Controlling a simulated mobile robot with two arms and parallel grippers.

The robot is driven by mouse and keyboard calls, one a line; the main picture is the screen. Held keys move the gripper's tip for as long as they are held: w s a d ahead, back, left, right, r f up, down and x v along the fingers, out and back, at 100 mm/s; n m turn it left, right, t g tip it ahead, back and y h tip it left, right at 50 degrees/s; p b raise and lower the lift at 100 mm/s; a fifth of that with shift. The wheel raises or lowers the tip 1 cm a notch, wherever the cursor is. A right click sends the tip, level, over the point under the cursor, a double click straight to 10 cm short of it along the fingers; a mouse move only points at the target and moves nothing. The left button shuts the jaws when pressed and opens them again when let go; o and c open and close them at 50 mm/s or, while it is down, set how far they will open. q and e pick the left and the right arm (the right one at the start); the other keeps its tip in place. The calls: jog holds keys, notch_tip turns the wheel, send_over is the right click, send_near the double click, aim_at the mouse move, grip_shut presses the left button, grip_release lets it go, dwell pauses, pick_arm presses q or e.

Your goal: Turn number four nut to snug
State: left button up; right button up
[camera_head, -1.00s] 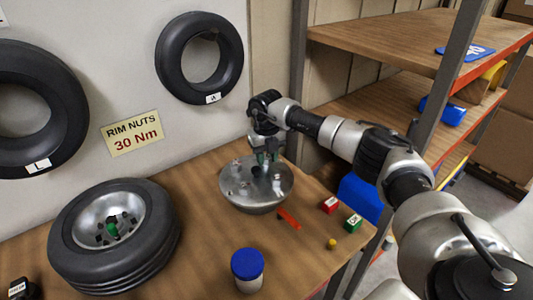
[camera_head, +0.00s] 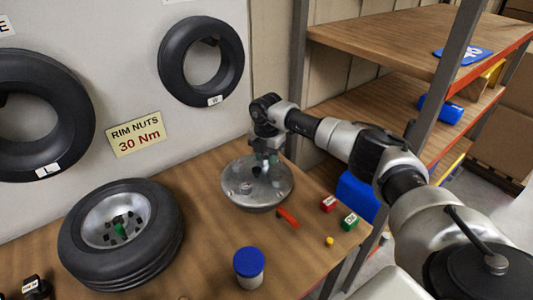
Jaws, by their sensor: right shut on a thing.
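A round silver rim half (camera_head: 240,188) lies on the wooden table, with several small studs or nuts on its top face. My right gripper (camera_head: 264,166) points down over the rim's upper right part. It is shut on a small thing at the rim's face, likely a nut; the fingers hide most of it. The nut numbers are too small to read. My left gripper does not show.
A wheel with tyre (camera_head: 121,234) lies at the left. A blue-lidded jar (camera_head: 249,268), an orange-red tool (camera_head: 288,218), a red box (camera_head: 328,203), a green box (camera_head: 349,221) and a small yellow piece (camera_head: 329,241) are at the front right. A shelf rack (camera_head: 410,105) stands at the right.

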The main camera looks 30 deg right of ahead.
jog(key=shift+r+m+p, duration=0.1)
jog(key=shift+m+p, duration=0.25)
jog(key=shift+m, duration=0.75)
jog(key=o, duration=0.9)
notch_tip(320, 180, up, 11)
jog(key=shift+f+b, duration=0.15)
jog(key=shift+b, duration=1)
